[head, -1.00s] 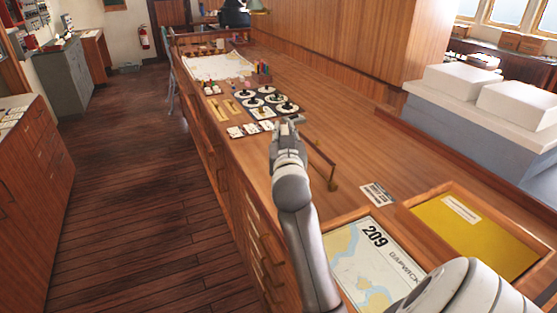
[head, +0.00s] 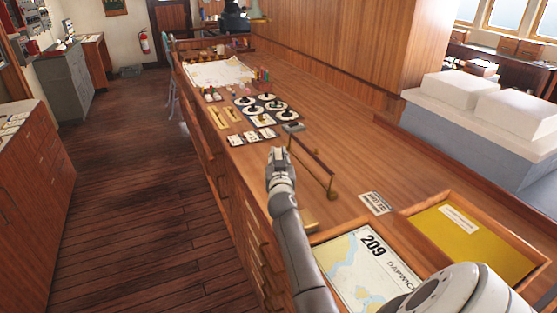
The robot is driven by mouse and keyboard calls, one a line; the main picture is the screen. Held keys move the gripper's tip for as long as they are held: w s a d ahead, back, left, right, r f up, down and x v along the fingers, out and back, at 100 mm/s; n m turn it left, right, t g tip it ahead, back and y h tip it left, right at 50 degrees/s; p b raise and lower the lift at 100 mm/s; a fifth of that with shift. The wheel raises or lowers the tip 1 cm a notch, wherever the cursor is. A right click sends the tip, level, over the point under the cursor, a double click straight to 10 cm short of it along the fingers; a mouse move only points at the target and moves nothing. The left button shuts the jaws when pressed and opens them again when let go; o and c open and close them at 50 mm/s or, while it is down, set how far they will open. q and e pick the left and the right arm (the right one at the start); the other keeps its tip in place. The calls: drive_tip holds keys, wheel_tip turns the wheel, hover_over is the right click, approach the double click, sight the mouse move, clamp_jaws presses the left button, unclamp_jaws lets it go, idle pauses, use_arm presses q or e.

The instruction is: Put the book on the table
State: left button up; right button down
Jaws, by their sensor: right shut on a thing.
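The long wooden table (head: 365,170) runs from the lower right to the back of the room. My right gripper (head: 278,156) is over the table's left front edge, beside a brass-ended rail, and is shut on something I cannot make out. A small grey flat item (head: 293,127) lies on the table just beyond its fingertips, apart from them. I cannot clearly identify a book. My left gripper is out of view.
Dials (head: 263,108), cards and small instruments cover the table beyond the gripper, with a chart (head: 221,72) behind. The rail (head: 312,163) stands to the gripper's right. Trays with a chart (head: 362,265) and a yellow folder (head: 470,245) are at lower right.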

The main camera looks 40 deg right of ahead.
drive_tip(key=shift+f, duration=0.5)
drive_tip(key=shift+f, duration=0.2)
drive_tip(key=c, duration=1.3)
unclamp_jaws()
drive_tip(key=shift+c, duration=0.2)
